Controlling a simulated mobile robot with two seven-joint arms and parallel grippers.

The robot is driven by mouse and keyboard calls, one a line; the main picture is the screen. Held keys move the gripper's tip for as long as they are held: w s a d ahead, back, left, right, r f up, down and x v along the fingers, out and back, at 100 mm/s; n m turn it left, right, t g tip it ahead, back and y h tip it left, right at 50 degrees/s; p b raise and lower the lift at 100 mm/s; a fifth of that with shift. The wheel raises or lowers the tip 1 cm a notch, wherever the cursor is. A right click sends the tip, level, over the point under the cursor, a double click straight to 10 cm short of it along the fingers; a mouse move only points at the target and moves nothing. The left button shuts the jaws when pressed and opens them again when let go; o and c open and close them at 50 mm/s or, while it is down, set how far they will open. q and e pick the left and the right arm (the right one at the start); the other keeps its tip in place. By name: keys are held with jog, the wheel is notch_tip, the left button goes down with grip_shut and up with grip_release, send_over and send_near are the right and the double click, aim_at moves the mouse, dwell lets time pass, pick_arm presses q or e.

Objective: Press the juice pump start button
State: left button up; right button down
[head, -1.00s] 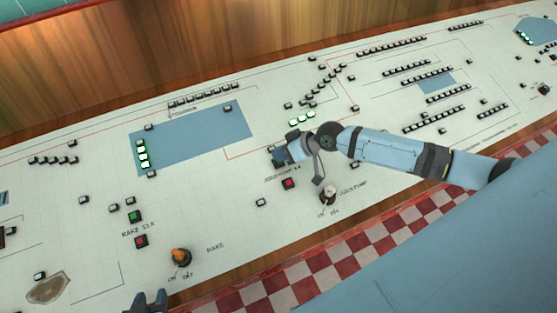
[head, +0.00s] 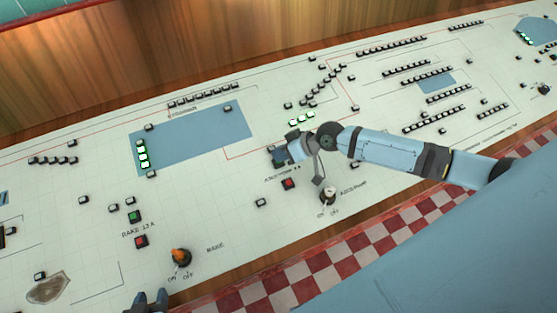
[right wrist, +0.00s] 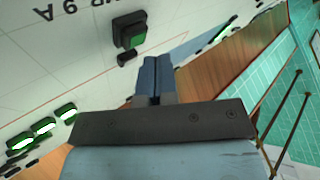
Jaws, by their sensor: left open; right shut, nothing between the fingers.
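A green button (right wrist: 128,32) in a dark housing shows in the right wrist view, just beyond and left of my right fingertips. Part of a label ending in "9 A" is printed near it. In the head view my right gripper (head: 280,157) covers that spot on the panel, above a red button (head: 288,183). My right gripper (right wrist: 152,68) is shut and empty, its tips close to the green button; I cannot tell whether they touch it. A juice pump on/off knob (head: 328,195) stands below right. My left gripper (head: 148,301) is open at the bottom edge.
The white control panel (head: 230,185) carries many small buttons and lamps. A green button (head: 134,216), a red button (head: 141,241) and an orange-tipped rake knob (head: 180,255) are at the left. Lit green lamps (head: 302,118) sit beyond my right gripper.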

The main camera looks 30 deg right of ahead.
pick_arm(q)
jog(key=shift+f, duration=0.15)
pick_arm(e)
jog(key=shift+f, duration=0.1)
pick_arm(q)
jog(key=shift+f+b, duration=0.3)
jog(key=shift+b, duration=0.1)
pick_arm(e)
jog(key=shift+w+f, duration=0.1)
jog(key=shift+f, duration=0.2)
pick_arm(q)
jog(key=shift+f+b, duration=0.3)
jog(key=shift+b, duration=0.05)
pick_arm(e)
jog(key=shift+f, duration=0.35)
pick_arm(q)
jog(key=shift+r+p, duration=0.7)
jog(key=shift+r, duration=0.05)
pick_arm(e)
jog(key=shift+r, duration=0.75)
pick_arm(q)
notch_tip(320, 180, up, 5)
jog(key=p, duration=0.4)
jog(key=shift+f, duration=0.2)
pick_arm(e)
jog(key=r, duration=0.2)
jog(key=s+r, duration=0.1)
jog(key=r, duration=0.2)
jog(key=shift+s, duration=0.1)
